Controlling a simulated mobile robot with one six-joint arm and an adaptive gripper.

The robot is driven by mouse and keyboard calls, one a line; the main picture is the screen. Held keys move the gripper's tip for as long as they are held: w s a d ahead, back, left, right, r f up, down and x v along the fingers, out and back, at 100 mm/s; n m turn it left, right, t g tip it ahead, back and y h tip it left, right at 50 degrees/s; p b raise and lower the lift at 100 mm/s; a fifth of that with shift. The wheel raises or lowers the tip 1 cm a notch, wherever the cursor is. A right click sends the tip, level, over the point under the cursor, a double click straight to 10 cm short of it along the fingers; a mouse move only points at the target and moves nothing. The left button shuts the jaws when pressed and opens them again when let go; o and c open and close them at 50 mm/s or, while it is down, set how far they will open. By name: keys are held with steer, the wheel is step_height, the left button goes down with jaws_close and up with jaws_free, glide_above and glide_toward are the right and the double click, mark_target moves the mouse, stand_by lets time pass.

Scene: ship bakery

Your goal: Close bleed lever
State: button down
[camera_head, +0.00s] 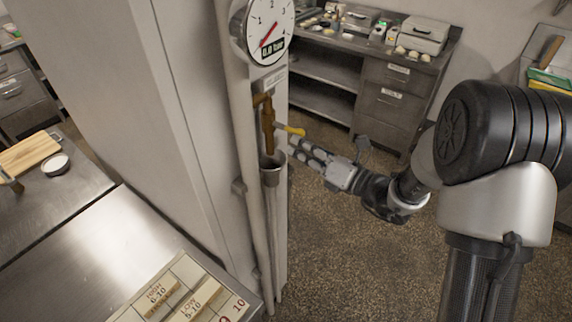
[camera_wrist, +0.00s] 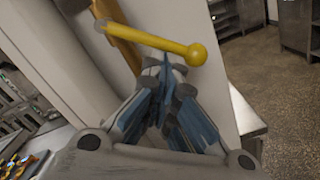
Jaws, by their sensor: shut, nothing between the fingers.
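The yellow bleed lever (camera_head: 291,130) sticks out to the right from a brass valve (camera_head: 267,125) below the gauge (camera_head: 268,30), which reads 0.0 bar. In the wrist view the lever (camera_wrist: 150,38) runs slightly downward to the right and ends in a ball. My gripper (camera_head: 292,146) is beside the lever, just below its ball end in the head view. In the wrist view my gripper (camera_wrist: 168,65) has its blue-grey fingers together and empty, with their tips close to the lever near the ball. I cannot tell whether they touch it.
A drain cup and pipe (camera_head: 271,170) run down below the valve. A metal counter (camera_head: 80,240) with a labelled board (camera_head: 185,295) stands at left. A cabinet (camera_head: 395,95) stands behind. The floor (camera_head: 350,260) between is clear.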

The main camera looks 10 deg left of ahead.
steer(key=n, duration=0.1)
steer(key=w+r+n+b, duration=0.1)
steer(key=n, duration=0.1)
steer(key=w+d+n, duration=0.1)
steer(key=shift+w+r+n+b, duration=0.2)
steer(key=shift+r+n+b, duration=0.1)
steer(key=shift+b, duration=0.1)
steer(key=shift+w+d+r+n+b, duration=0.1)
steer(key=shift+w+r+n+b, duration=0.2)
steer(key=shift+n, duration=0.35)
steer(key=shift+w+d+r+n+b, duration=0.1)
steer(key=shift+r+n+b, duration=0.15)
steer(key=shift+r+n, duration=0.25)
steer(key=shift+w+d+r+n+b, duration=0.1)
steer(key=shift+w+r+n+b, duration=0.15)
steer(key=shift+n, duration=0.5)
glide_toward(298, 133)
steer(key=d+f, duration=0.2)
steer(key=d, duration=0.1)
steer(key=shift+d+f+b, duration=0.1)
steer(key=shift+d+b, duration=0.15)
steer(key=shift+b, duration=0.1)
